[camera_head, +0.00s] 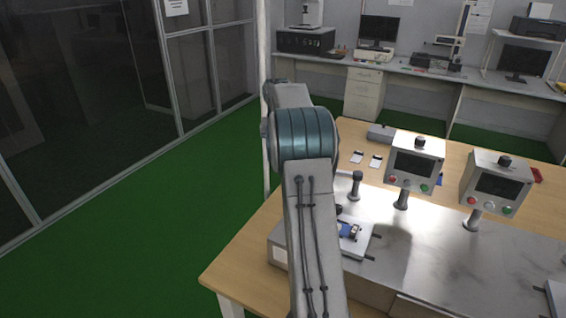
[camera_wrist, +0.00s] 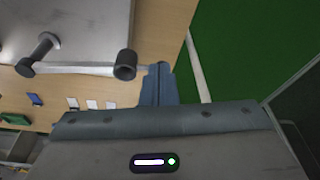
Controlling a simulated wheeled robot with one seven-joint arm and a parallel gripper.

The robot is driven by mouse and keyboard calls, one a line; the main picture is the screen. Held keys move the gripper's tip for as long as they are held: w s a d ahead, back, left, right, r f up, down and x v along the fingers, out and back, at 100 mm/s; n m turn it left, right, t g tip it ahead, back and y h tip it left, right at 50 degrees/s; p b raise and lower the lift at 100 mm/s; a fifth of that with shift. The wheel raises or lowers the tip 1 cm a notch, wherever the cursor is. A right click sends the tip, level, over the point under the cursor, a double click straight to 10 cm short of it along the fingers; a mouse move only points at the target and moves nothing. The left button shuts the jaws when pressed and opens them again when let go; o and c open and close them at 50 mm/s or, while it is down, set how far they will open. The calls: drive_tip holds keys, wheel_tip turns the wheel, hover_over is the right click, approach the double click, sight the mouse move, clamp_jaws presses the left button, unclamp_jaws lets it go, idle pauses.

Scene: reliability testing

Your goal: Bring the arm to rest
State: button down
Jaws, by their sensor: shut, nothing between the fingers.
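My gripper (camera_wrist: 158,72) shows in the wrist view with its two blue-grey fingers together and nothing between them. It is above the edge of the wooden table (camera_wrist: 165,30), close to the end of a metal bar (camera_wrist: 80,68) with dark round ends. I cannot tell whether it touches the bar. In the head view my arm rises through the middle and bends at a teal joint, and it hides my gripper.
In the head view, two control boxes (camera_head: 415,165) (camera_head: 496,184) stand on posts on the metal plate (camera_head: 425,240). A small device (camera_head: 350,232) lies right of my arm. Green floor (camera_head: 150,230) is clear at left, beside a glass partition (camera_head: 75,90). A workbench (camera_head: 430,75) runs along the back.

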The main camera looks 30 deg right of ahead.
drive_tip(key=shift+a+v, duration=0.15)
drive_tip(key=shift+v, duration=0.95)
drive_tip(key=shift+a+v, duration=0.1)
drive_tip(key=shift+v, duration=1)
drive_tip(key=shift+w, duration=0.15)
